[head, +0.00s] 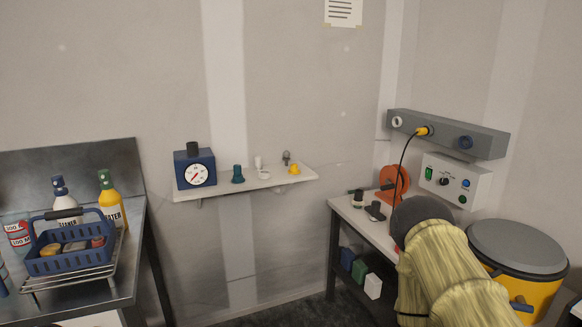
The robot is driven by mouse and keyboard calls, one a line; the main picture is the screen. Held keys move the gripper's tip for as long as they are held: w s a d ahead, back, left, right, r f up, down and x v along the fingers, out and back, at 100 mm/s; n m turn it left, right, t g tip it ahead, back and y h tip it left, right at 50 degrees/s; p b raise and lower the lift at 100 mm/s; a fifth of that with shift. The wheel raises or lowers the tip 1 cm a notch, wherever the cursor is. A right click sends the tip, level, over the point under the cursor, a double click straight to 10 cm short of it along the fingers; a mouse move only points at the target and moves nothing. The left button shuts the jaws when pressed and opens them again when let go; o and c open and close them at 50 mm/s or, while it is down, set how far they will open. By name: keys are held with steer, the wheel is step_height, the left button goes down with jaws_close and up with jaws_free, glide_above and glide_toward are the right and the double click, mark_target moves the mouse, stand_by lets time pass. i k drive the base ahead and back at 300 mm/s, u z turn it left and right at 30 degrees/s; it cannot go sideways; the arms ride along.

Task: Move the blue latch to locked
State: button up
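A blue handle-like piece, which looks like the blue latch (521,304), is on the front of a yellow drum (540,296) with a grey lid (516,246) at the lower right. It lies roughly level, slightly tilted. Whether it is locked cannot be told at this size. My arm, in a yellowish cover with a dark grey rounded part, rises in front of the bench and hides the drum's left side. My gripper cannot be seen.
A bench (345,212) with an orange reel (393,183) and small parts stands left of the drum. A white control box (455,180) and grey wall rail (490,143) with a plugged black cable are above. A shelf (240,187) and steel table (130,262) lie further left.

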mark_target(521, 306)
steer(key=z, duration=1.6)
steer(key=k, duration=1.25)
steer(key=i, duration=0.4)
steer(key=u, duration=0.55)
steer(key=i, duration=1.2)
steer(key=z, duration=0.6)
